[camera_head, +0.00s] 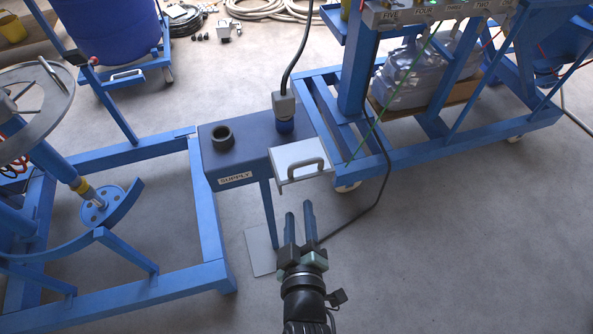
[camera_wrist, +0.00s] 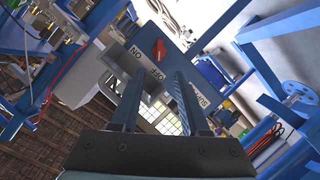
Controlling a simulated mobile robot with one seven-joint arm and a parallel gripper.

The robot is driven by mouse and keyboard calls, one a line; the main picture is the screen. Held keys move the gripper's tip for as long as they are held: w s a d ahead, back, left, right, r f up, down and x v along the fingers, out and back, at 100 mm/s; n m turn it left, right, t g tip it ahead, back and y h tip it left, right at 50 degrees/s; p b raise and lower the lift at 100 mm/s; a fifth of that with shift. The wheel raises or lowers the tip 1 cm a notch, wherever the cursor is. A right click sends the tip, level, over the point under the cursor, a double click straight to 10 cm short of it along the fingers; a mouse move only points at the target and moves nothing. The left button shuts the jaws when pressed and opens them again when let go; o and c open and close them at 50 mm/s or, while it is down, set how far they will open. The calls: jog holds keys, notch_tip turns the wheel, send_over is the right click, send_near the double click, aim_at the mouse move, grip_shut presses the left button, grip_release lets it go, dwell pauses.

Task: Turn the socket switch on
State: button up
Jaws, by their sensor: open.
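The blue supply socket box (camera_head: 237,152) stands on a post in the middle of the head view, with a "SUPPLY" label on its front edge. The red switch (camera_wrist: 159,49) shows in the wrist view on the blue face, close to the "ON" (camera_wrist: 136,52) and "OFF" (camera_wrist: 154,76) labels. I cannot tell which label it points to. It is not visible in the head view. My gripper (camera_head: 299,213) is open and empty, in front of and below the box, apart from it. Its two fingers (camera_wrist: 157,80) point toward the switch face in the wrist view.
A grey cover with a handle (camera_head: 301,162) sticks out at the box's right. A plug with a black cable (camera_head: 284,108) sits in the box top, beside a dark round socket (camera_head: 222,137). Blue frames stand left (camera_head: 207,205) and right (camera_head: 440,150). The floor at right is clear.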

jog(key=x, duration=1.2)
jog(key=shift+r, duration=0.1)
grip_shut()
